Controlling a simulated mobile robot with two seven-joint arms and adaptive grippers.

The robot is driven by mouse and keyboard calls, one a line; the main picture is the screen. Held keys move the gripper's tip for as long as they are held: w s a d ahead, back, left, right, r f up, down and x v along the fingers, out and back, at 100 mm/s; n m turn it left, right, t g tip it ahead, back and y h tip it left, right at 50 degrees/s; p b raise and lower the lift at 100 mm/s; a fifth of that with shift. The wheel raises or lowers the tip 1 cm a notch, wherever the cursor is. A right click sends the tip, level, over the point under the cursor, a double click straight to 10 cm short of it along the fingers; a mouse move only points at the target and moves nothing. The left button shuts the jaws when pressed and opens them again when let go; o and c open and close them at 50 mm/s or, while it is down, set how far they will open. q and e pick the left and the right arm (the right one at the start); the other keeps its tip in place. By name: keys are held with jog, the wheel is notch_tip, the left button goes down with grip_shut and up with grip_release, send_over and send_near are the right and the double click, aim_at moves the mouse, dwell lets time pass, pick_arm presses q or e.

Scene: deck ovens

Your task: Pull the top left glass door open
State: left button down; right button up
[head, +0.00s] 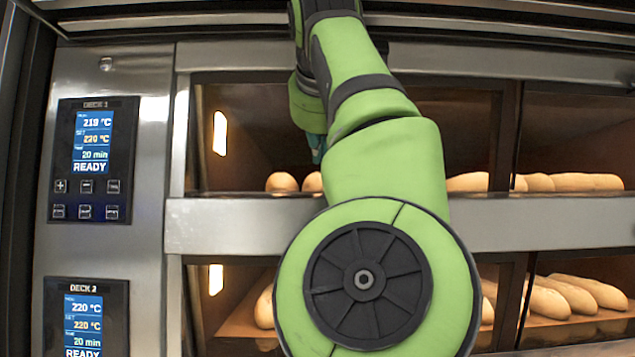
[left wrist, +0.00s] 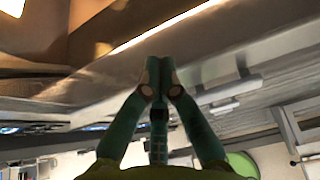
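The top left glass door (head: 245,120) belongs to the deck 1 opening, where a lit interior and loaves show. I cannot tell from the head view whether its pane is fully closed. My green left arm crosses in front of it and hides much of its middle. Only a small teal part of my left gripper (head: 316,145) shows beside the arm, in front of the opening. In the left wrist view the teal fingers of the left gripper (left wrist: 157,72) come together at their tips, close to a metal edge. No object shows clearly between them. My right gripper is not in view.
A control panel (head: 92,160) reading 219 °C and READY is at the left, with the deck 2 panel (head: 83,315) below. A steel ledge (head: 240,225) runs under the upper opening. Loaves (head: 575,182) lie in the upper right opening and more (head: 575,295) lie below.

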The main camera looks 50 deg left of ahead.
aim_at(318, 179)
pick_arm(q)
jog(key=p+x, duration=0.1)
jog(key=x, duration=0.5)
jog(key=shift+w+a+f, duration=0.15)
jog(key=shift+f, duration=0.05)
jog(key=shift+x, duration=1)
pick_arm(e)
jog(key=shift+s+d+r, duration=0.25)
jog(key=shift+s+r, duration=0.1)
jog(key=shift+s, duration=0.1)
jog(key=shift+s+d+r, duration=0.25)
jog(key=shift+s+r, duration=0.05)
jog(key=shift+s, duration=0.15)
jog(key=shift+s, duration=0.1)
pick_arm(q)
jog(key=shift+a, duration=0.1)
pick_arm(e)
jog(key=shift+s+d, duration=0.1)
